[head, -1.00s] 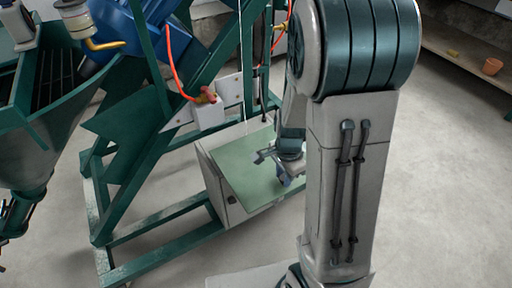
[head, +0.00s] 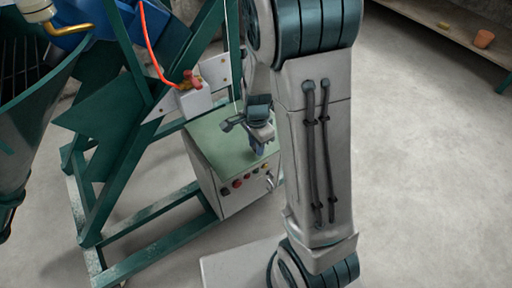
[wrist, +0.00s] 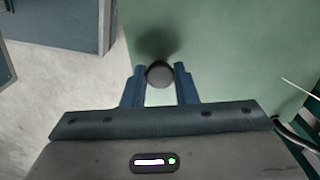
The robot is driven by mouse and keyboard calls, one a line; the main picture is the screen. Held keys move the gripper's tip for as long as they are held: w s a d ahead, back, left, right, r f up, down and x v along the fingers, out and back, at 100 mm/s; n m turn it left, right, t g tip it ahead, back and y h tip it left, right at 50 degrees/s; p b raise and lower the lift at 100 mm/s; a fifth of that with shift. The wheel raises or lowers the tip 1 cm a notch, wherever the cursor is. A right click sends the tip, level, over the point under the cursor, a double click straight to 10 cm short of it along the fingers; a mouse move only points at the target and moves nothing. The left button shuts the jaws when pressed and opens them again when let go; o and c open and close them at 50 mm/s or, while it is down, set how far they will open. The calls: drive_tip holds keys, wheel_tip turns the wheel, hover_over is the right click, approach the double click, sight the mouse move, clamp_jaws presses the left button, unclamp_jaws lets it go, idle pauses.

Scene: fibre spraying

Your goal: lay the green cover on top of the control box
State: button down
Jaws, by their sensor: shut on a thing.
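The green cover (head: 216,139) is a flat panel over the top of the grey control box (head: 230,203). Its edges look roughly in line with the box, but I cannot tell whether it rests fully on it. The box's front face shows red and dark buttons. My gripper (head: 258,149) is over the right part of the cover. In the wrist view, my gripper (wrist: 160,75) is shut on a dark round knob of the green cover (wrist: 235,45). My arm hides part of the box's right side.
A green steel frame (head: 145,215) stands around the left of the box. A white fitting with a red valve (head: 192,95) and red hose is just behind. A grey hopper (head: 30,120) is at left. A shelf (head: 440,30) stands far right; the floor between is clear.

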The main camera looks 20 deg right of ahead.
drive_tip(key=shift+f, duration=0.2)
drive_tip(key=c, duration=1.1)
unclamp_jaws()
drive_tip(key=shift+c, duration=0.2)
drive_tip(key=shift+r, duration=0.1)
wheel_tip(320, 180, up, 11)
drive_tip(key=p, duration=0.3)
drive_tip(key=s+r+n+t, duration=0.1)
drive_tip(key=s+r+n, duration=0.3)
drive_tip(key=s+n, duration=0.3)
drive_tip(key=s+r+n, duration=0.3)
drive_tip(key=s+n, duration=0.4)
drive_tip(key=shift+r+t, duration=0.4)
drive_tip(key=shift+w+d, duration=0.1)
